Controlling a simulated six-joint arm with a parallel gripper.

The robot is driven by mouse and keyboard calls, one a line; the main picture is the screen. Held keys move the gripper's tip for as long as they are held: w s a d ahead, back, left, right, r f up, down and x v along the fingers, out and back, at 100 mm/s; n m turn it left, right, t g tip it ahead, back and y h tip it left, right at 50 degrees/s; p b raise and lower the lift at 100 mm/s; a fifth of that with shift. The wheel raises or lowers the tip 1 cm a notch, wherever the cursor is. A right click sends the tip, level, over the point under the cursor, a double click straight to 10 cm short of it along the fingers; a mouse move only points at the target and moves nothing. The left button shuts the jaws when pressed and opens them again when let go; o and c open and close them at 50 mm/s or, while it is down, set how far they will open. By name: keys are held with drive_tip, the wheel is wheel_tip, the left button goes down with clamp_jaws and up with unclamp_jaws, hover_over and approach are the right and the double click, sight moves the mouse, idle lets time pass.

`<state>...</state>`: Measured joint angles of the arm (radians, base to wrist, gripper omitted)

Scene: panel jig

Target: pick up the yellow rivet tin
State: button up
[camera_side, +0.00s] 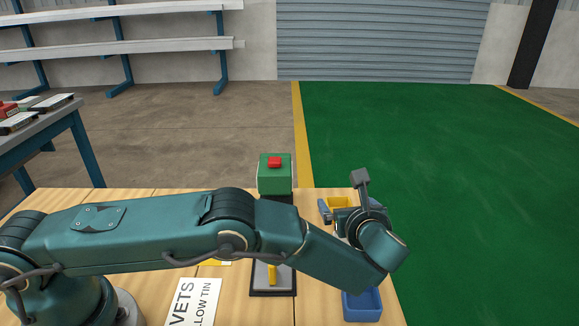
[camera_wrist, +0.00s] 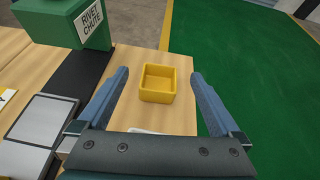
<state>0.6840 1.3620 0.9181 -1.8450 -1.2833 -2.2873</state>
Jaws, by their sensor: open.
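The yellow rivet tin (camera_wrist: 158,97) is a square, open-topped box standing upright on the wooden bench, near its right edge. It looks empty. In the side view the tin (camera_side: 340,203) shows only in part behind my wrist. My gripper (camera_wrist: 160,75) is open, its two blue fingers reaching forward on either side of the tin in the wrist view. A gap shows between each finger and the tin, and nothing is held. In the side view one blue finger of my gripper (camera_side: 325,210) shows left of the tin; the other is mostly hidden.
A green rivet chute (camera_wrist: 70,22) with a red top part (camera_side: 274,162) stands left of the tin. A dark-framed metal plate (camera_wrist: 40,120) lies nearer. A blue bin (camera_side: 362,307) sits at the front right, below my arm. A printed sign (camera_side: 195,303) lies on the bench.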

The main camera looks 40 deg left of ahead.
sight(337, 203)
drive_tip(key=shift+s+d+f+m, duration=0.2)
drive_tip(key=shift+f, duration=0.4)
drive_tip(key=shift+s+d+f+m, duration=0.2)
drive_tip(key=shift+f, duration=0.4)
drive_tip(key=shift+x, duration=2.35)
drive_tip(key=shift+w, duration=0.1)
drive_tip(key=c, duration=1.4)
drive_tip(key=shift+r, duration=0.1)
